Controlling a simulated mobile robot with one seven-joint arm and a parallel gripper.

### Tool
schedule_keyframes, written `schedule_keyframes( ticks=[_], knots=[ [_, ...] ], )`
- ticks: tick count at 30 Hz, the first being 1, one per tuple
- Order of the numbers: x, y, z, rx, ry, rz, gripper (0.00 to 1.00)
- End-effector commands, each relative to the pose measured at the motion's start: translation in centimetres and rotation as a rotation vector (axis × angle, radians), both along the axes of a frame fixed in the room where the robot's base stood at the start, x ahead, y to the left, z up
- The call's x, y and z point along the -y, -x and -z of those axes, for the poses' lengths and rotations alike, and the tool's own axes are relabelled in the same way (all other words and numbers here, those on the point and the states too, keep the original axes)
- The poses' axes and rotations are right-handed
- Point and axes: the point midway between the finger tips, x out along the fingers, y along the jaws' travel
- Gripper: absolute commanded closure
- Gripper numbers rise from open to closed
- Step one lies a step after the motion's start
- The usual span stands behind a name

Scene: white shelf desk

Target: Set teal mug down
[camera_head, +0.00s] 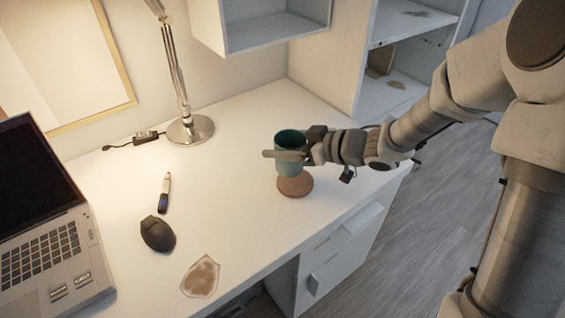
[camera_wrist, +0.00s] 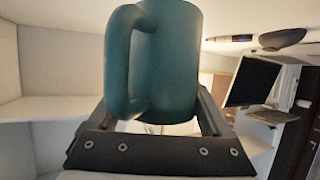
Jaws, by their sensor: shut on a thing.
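The teal mug (camera_head: 289,163) is upright in the head view, over or on a round brown coaster (camera_head: 295,185) near the desk's right front edge. I cannot tell whether the mug's base touches the coaster. My gripper (camera_head: 287,155) reaches in from the right and is shut on the mug. In the wrist view the mug (camera_wrist: 170,65) fills the middle, with its handle at the left. My gripper (camera_wrist: 160,120) shows there with a finger on each side of the mug's body.
The white desk (camera_head: 230,180) is clear around the coaster. A lamp base (camera_head: 190,130) stands behind left. A pen (camera_head: 163,193), black mouse (camera_head: 157,234), laptop (camera_head: 45,240) and stained patch (camera_head: 201,276) lie to the left. A shelf unit (camera_head: 340,85) stands behind right.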

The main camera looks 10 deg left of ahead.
Motion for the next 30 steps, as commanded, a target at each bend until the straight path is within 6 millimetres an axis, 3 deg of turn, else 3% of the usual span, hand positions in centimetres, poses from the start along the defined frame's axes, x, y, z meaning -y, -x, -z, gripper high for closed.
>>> schedule_keyframes(
  ticks=[5, 12, 24, 25, 27, 30],
  knots=[
    [-0.4, -0.2, 1.0, 0.000, -0.001, 0.001, 0.99],
    [-0.4, -0.1, 4.2, 0.001, -0.002, 0.000, 0.99],
    [-0.3, -0.1, 4.5, 0.001, -0.002, 0.001, 0.99],
    [-0.3, -0.1, 4.4, 0.000, 0.000, 0.001, 0.12],
    [-0.3, -0.1, 4.4, 0.000, 0.000, 0.001, 0.00],
    [-0.3, -0.1, 4.4, 0.000, 0.000, 0.001, 0.00]
  ],
)
